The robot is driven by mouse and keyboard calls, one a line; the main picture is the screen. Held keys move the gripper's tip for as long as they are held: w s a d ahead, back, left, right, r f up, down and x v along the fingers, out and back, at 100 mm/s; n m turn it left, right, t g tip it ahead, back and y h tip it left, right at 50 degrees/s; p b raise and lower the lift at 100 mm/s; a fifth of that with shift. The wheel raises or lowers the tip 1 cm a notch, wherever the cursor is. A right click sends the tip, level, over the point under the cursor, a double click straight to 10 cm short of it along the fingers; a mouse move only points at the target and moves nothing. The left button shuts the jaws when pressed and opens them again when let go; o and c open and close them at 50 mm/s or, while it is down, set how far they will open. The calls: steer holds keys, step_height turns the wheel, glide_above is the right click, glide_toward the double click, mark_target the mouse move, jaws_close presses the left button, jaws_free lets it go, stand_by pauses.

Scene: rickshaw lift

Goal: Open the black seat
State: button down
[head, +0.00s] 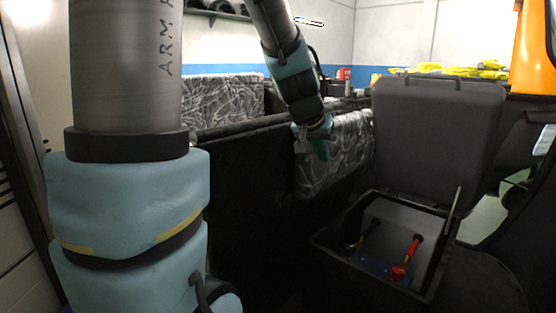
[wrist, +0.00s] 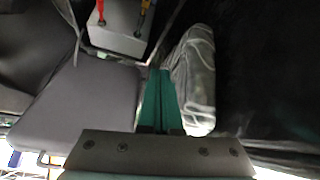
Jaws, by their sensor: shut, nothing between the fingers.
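The black seat (head: 437,135) stands raised, tilted up and back, behind an open storage box (head: 345,262) in the head view. A handle bar shows along its top edge. In the wrist view the seat (wrist: 85,105) fills the left side as a flat dark panel. My gripper (head: 315,145) is in front of the patterned grey cushion, left of the raised seat and apart from it in the head view. In the wrist view its green fingers (wrist: 159,85) are shut together with nothing between them.
The open box holds a red-handled tool (head: 402,268) and another tool with an orange handle (head: 365,235). A patterned cushion (head: 340,150) lies beside my gripper. Yellow items (head: 460,70) and an orange panel (head: 533,50) are behind the seat. A dark panel (head: 240,190) stands at the left.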

steer(key=s+a+f+n+g+y, duration=0.2)
steer(key=s+a+f+g, duration=0.1)
steer(key=s+a+f, duration=0.5)
steer(key=s+a+f+n+g+y, duration=0.2)
steer(key=s+a+f, duration=0.3)
steer(key=a, duration=0.5)
step_height(320, 180, up, 14)
steer(key=p, duration=1.3)
steer(key=shift+s, duration=0.2)
steer(key=c, duration=1.6)
jaws_free()
steer(key=shift+r+p, duration=0.25)
steer(key=shift+p, duration=0.2)
steer(key=c, duration=1.4)
jaws_free()
steer(key=shift+o, duration=1.3)
steer(key=shift+w+d, duration=0.1)
steer(key=n+t+h, duration=1.1)
steer(key=t+h, duration=0.3)
glide_toward(431, 77)
steer(key=shift+m, duration=0.3)
steer(key=p+x, duration=0.3)
steer(key=x, duration=0.7)
steer(key=shift+w+d+r, duration=0.15)
steer(key=shift+w+d, duration=0.1)
